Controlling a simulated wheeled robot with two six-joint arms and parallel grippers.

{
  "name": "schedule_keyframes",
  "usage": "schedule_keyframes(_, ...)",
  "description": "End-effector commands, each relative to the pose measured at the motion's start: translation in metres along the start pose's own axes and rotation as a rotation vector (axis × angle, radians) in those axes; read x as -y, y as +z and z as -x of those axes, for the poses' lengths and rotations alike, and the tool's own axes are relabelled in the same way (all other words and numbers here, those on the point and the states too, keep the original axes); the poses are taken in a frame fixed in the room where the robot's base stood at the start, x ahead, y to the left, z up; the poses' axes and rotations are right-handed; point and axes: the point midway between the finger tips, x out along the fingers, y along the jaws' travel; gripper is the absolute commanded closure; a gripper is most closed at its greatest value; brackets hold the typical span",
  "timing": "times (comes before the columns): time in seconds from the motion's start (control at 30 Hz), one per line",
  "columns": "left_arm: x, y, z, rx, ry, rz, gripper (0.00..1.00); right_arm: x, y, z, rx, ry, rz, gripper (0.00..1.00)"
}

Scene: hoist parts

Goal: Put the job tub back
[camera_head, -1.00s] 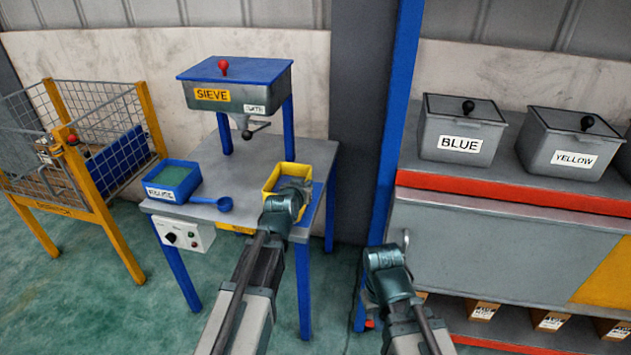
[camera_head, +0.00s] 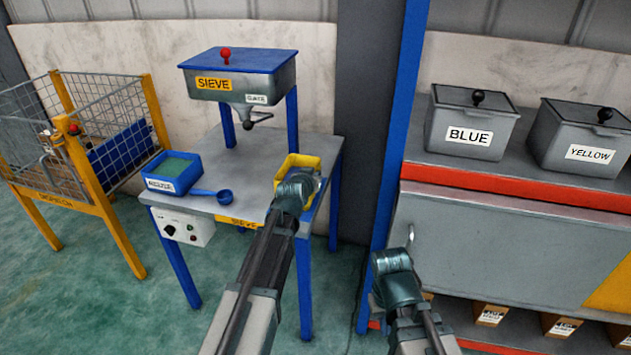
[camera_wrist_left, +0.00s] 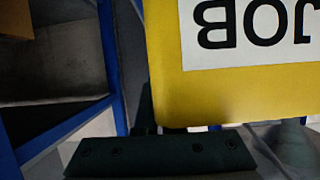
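The yellow job tub (camera_head: 284,172) stands at the right side of the sieve table's top (camera_head: 235,175) and looks upright. In the left wrist view the tub (camera_wrist_left: 165,70) fills the upper right, its white JOB label upside down. My left gripper (camera_head: 300,185) is at the near side of the tub and covers part of it in the head view. A dark gripper part (camera_wrist_left: 150,157) lies along the bottom of the wrist view, close to the tub. Whether the fingers grip the tub wall is hidden. My right gripper (camera_head: 391,262) is in front of the grey cabinet, its fingers not clear.
The sieve (camera_head: 240,80) stands at the table's back. A blue tray (camera_head: 172,174) and blue scoop (camera_head: 224,196) sit left of the tub. Lidded BLUE (camera_head: 470,122) and YELLOW (camera_head: 580,135) bins stand on the right-hand shelf. A blue post (camera_head: 402,120) separates table and shelf.

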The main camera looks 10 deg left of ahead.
Motion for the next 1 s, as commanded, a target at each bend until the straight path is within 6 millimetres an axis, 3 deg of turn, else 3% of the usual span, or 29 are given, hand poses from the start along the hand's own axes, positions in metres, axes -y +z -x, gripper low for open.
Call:
schedule_keyframes(0.37,0.0002,0.0024,-0.0013,-0.003,-0.001,-0.001,1.0,0.0003,-0.0002,-0.0033,0.0,0.0,0.0,1.0)
schedule_keyframes(0.5,0.0,0.0021,-0.0008,0.0,0.0,0.0,0.73,0.0002,-0.0001,-0.0023,0.0,0.0,0.0,1.0)
schedule_keyframes(0.57,-0.0001,0.0021,-0.0009,0.0,0.0,0.0,0.65,0.0002,-0.0001,-0.0023,0.0,0.0,0.0,1.0)
schedule_keyframes(1.0,-0.0001,-0.0016,0.0026,0.0,0.0,0.001,0.65,-0.0002,0.0001,0.0024,0.0,0.0,0.0,1.0)
